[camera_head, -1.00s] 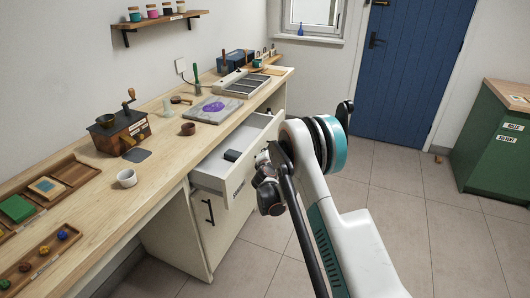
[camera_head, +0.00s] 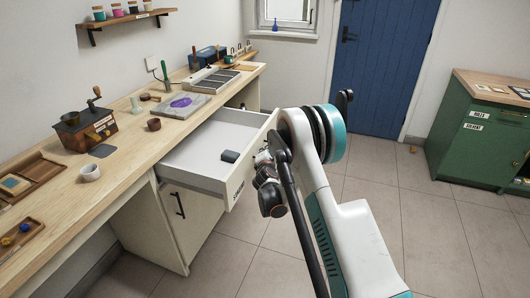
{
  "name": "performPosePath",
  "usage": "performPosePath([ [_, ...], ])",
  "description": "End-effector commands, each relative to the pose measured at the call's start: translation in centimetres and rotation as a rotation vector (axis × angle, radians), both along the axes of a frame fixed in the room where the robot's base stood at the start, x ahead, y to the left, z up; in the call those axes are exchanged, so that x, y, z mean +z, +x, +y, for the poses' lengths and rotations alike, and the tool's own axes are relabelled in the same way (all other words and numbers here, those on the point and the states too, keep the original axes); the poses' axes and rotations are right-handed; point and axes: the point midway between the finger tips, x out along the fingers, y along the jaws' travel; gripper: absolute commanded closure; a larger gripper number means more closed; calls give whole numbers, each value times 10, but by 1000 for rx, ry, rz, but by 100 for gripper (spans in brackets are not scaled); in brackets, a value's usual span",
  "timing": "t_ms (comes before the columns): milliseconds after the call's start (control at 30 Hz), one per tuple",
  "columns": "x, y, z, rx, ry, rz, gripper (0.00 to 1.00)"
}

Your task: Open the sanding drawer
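The sanding drawer (camera_head: 220,137) is a cream drawer under the wooden workbench. It stands well out from the bench, and its white inside shows. A label on its front is seen at a slant and is too small to read surely. A small dark grey block (camera_head: 230,156) lies inside near the front. My gripper (camera_head: 264,158) is at the drawer's front panel, around the middle of its outer side. My arm hides most of the gripper, so its fingers and any hold on the handle do not show clearly.
A cupboard door (camera_head: 188,222) with a black handle is below the drawer. A green cabinet (camera_head: 476,140) stands at the right.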

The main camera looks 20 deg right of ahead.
Motion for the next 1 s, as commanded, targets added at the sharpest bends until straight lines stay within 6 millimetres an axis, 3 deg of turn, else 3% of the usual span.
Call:
performPosePath([
  [267, 0, 0, 1, 1, 0, 0, 100],
  [300, 0, 0, 1, 1, 0, 0, 82],
  [667, 0, -1, 1, 0, 0, 0, 82],
  [867, 5, -21, 7, 2, -1, 0, 82],
  [1000, 11, -48, 15, 1, 0, 0, 82],
])
